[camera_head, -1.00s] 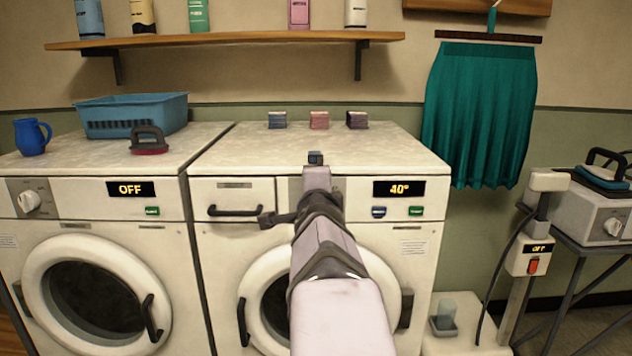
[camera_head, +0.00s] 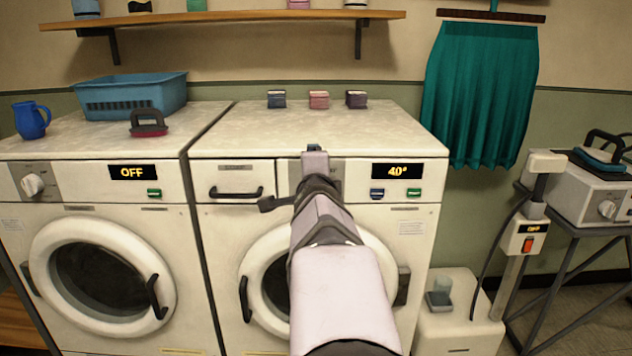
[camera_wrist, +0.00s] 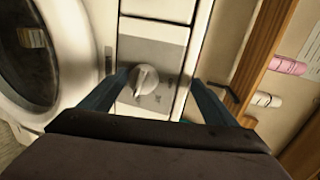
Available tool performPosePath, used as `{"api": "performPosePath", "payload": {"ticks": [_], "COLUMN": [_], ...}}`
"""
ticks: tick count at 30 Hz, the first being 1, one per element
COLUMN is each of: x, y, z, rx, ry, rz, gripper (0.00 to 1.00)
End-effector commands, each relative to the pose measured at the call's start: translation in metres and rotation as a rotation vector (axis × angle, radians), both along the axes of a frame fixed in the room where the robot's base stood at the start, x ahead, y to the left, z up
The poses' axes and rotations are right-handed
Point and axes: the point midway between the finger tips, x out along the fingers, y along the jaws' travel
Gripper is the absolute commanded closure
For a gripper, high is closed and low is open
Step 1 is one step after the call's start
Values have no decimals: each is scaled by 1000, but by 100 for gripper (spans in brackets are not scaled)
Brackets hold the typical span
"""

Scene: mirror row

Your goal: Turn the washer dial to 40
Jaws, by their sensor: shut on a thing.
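The right-hand washer (camera_head: 420,225) has a lit display (camera_head: 397,171) that reads 40°. Its dial is hidden behind my arm in the head view. In the wrist view the dial (camera_wrist: 144,80) is a pale round knob with a raised ridge, on a grey panel. My gripper (camera_head: 315,153) is at that panel, left of the display. In the wrist view its two dark teal fingers (camera_wrist: 160,82) are on either side of the dial, and it is shut on the dial. The fingertip contact is hard to make out.
The left washer (camera_head: 90,210) shows OFF and has its own dial (camera_head: 33,184). A drawer handle (camera_head: 236,192) is left of my gripper. Three small boxes (camera_head: 318,100) stand on the washer top. A wall shelf (camera_head: 230,18) is above. An iron (camera_head: 603,147) is at right.

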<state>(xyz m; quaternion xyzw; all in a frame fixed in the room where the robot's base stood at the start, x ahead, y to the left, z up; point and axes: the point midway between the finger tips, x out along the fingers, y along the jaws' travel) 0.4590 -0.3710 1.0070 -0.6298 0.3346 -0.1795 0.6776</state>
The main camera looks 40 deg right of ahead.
Motion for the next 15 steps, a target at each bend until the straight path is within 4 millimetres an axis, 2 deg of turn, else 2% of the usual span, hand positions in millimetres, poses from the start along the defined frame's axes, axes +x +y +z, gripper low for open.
{"api": "performPosePath", "payload": {"ticks": [1,5,10,11,12,14,15], "x": [-1,-1,-1,-5,-12,-19,-24], "y": [-1,-1,-1,-4,-9,-11,-13], "z": [37,55,83,81,81,61,51], "rx": [-41,-42,-41,-74,-131,-226,-296], "ry": [-38,-39,-38,-13,27,125,195], "rz": [-9,-9,-8,-18,-31,-34,-35], "gripper": [44,42,34,37,34,31,43]}}
